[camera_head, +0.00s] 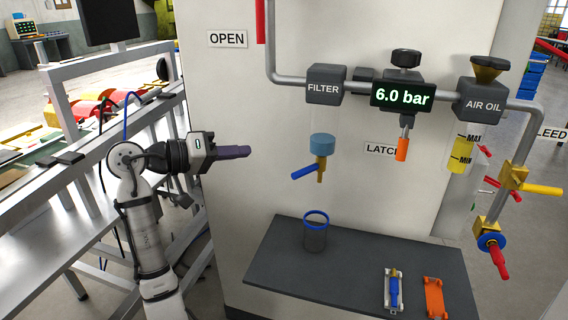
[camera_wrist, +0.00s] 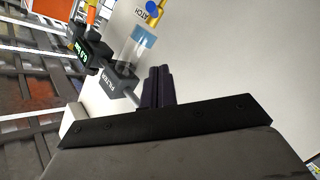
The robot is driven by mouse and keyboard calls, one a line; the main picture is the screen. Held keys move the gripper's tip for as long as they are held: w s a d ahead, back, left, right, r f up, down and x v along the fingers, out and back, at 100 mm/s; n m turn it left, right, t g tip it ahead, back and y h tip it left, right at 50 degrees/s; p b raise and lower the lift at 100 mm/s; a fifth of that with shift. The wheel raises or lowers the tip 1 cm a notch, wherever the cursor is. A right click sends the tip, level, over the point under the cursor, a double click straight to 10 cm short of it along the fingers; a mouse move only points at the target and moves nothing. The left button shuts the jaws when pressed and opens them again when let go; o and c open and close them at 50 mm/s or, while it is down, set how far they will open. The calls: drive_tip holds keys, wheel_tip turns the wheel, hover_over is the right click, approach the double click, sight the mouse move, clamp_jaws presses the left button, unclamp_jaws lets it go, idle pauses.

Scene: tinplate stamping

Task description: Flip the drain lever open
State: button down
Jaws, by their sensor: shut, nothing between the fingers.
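The drain lever (camera_head: 305,172) is a blue handle on a small brass valve (camera_head: 320,168) under the clear filter bowl with its blue band (camera_head: 322,145). It slopes down to the left from the valve. My gripper (camera_head: 248,152) is shut and empty, left of the lever, a little higher in the picture and apart from it. In the wrist view my dark fingers (camera_wrist: 158,72) are together, beside the filter bowl (camera_wrist: 138,52). A blue and yellow part (camera_wrist: 153,10), apparently the lever and valve, shows at the top edge there.
A blue-rimmed cup (camera_head: 315,235) stands on the dark shelf (camera_head: 275,262) below the valve. The shelf also holds a blue-handled part (camera_head: 393,290) and an orange part (camera_head: 434,297). A gauge reading 6.0 bar (camera_head: 403,95) and the air oil unit (camera_head: 479,105) are to the right.

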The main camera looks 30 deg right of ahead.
sight(305, 171)
drive_tip(key=shift+d, duration=0.15)
drive_tip(key=s+d+f+p, duration=0.3)
drive_tip(key=d+f+p, duration=0.1)
drive_tip(key=d, duration=0.6)
drive_tip(key=shift+s+f, duration=0.15)
drive_tip(key=shift+f, duration=0.1)
idle(0.4)
drive_tip(key=shift+s+n+t, duration=0.25)
drive_tip(key=shift+n+t, duration=0.15)
drive_tip(key=shift+t, duration=0.1)
